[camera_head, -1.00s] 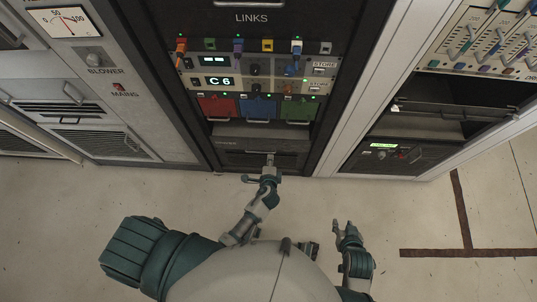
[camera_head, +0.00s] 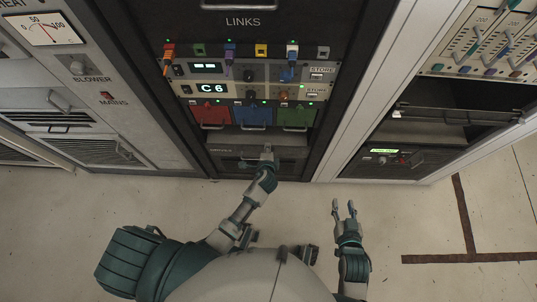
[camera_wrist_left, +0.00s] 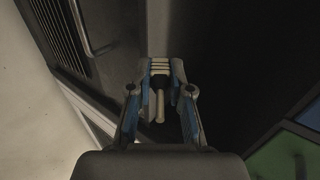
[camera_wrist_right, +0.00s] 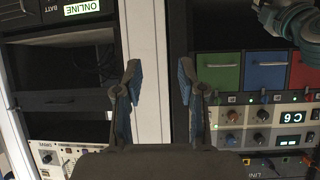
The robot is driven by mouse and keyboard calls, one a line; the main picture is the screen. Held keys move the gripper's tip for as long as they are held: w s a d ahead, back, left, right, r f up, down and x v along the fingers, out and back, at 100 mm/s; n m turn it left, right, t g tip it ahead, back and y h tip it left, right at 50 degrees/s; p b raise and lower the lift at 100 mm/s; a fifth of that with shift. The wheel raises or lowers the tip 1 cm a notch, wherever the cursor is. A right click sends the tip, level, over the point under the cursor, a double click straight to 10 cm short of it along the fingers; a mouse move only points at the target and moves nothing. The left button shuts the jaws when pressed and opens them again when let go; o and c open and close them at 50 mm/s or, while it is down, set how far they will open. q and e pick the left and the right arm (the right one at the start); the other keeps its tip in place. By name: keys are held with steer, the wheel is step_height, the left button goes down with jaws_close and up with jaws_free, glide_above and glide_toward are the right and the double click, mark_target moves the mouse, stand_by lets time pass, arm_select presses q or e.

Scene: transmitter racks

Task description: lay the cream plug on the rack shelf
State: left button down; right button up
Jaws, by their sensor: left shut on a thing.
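My left gripper (camera_head: 267,153) is at the front of the middle rack, below the coloured modules. In the left wrist view my left gripper (camera_wrist_left: 160,88) is shut on the cream plug (camera_wrist_left: 160,68), whose pale ribbed body shows between the fingertips; a pale rod points back toward the wrist. In the head view the plug is too small to make out clearly. A grey shelf-like ledge (camera_head: 290,139) runs under the modules, close to the left gripper; I cannot tell whether they touch. My right gripper (camera_head: 344,210) is open and empty over the floor; its spread fingers also show in the right wrist view (camera_wrist_right: 158,85).
Red (camera_head: 211,114), blue (camera_head: 253,115) and green (camera_head: 296,116) modules sit above the ledge. Coloured plugs hang from the LINKS panel (camera_head: 242,50). The right rack (camera_head: 430,125) has a dark open bay. The floor (camera_head: 420,215) at the right is clear.

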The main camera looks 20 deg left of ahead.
arm_select(q)
steer(key=w, duration=0.1)
steer(key=w+a+b, duration=0.1)
steer(key=w, duration=0.3)
steer(key=shift+w+a+f+b, duration=0.25)
steer(key=shift+a+f+b, duration=0.05)
steer(key=shift+f+b, duration=0.05)
steer(key=shift+w+a+f+b, duration=0.1)
steer(key=shift+w+a+b, duration=0.1)
steer(key=shift+w, duration=0.4)
steer(key=shift+w+a+f+b, duration=0.1)
steer(key=shift+w+a, duration=0.1)
steer(key=shift+w, duration=0.35)
arm_select(e)
steer(key=w+a+r+t+y, duration=0.1)
steer(key=w+a+r+t, duration=0.1)
steer(key=w+r+t, duration=0.1)
steer(key=shift+w+r+t+y, duration=0.25)
steer(key=shift+r+t, duration=0.65)
steer(key=shift+r, duration=0.5)
arm_select(q)
steer(key=c, duration=1)
jaws_free()
arm_select(e)
steer(key=shift+d, duration=0.1)
